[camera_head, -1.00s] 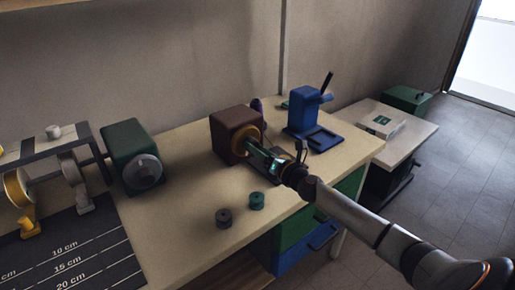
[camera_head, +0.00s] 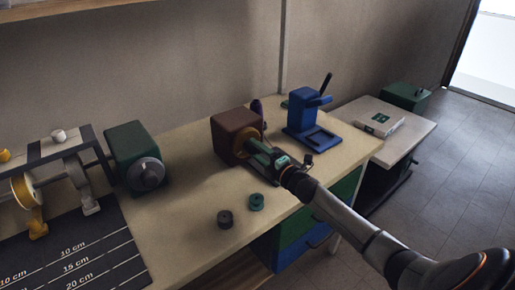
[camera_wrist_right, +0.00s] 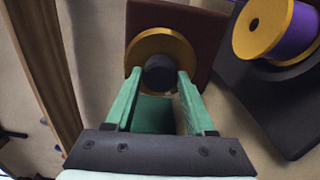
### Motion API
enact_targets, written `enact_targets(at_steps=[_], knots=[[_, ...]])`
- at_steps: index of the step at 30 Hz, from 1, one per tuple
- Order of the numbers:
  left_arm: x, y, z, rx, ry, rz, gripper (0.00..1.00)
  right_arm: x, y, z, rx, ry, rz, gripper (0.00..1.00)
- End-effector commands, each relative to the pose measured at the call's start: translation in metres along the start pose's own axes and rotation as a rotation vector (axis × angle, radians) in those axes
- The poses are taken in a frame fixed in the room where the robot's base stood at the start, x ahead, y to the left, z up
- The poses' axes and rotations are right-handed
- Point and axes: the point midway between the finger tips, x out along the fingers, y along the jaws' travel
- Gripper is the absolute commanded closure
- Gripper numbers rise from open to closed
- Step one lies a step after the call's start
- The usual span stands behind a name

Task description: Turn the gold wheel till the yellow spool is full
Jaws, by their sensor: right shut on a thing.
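The gold wheel (camera_head: 244,139) is a round disc on the front of a brown box (camera_head: 228,122) on the bench. In the right wrist view the gold wheel (camera_wrist_right: 137,49) has a dark round knob (camera_wrist_right: 160,73) at its middle. My right gripper (camera_head: 258,146) reaches it, its green fingers (camera_wrist_right: 157,76) shut on this knob. My left gripper is out of view.
A blue press (camera_head: 303,118) stands right of the brown box, a green box with a grey disc (camera_head: 129,147) left. A ribbon rack (camera_head: 60,151) and ruled mat (camera_head: 72,254) are at the left.

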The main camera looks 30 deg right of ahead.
Motion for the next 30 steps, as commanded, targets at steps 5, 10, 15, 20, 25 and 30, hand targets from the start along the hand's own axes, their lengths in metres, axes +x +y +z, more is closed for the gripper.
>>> enact_targets(at_steps=[5, 10, 15, 20, 25, 30], knots=[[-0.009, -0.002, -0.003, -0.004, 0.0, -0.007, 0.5, 0.0, 0.002, 0.0, 0.17, -0.001, -0.001, 1.0], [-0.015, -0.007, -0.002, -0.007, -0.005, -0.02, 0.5, 0.0, 0.002, 0.0, 0.33, -0.001, -0.001, 1.0], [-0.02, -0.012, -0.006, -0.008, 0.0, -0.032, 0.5, 0.0, 0.002, 0.0, 0.492, -0.002, -0.001, 1.0], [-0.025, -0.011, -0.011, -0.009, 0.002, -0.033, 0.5, 0.0, 0.002, 0.0, 0.643, -0.001, -0.001, 1.0], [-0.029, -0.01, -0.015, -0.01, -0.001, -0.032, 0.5, 0.0, 0.001, 0.0, 0.797, -0.001, -0.001, 1.0], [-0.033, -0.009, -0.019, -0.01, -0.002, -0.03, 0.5, 0.0, 0.001, 0.0, 0.933, -0.001, -0.001, 1.0]])
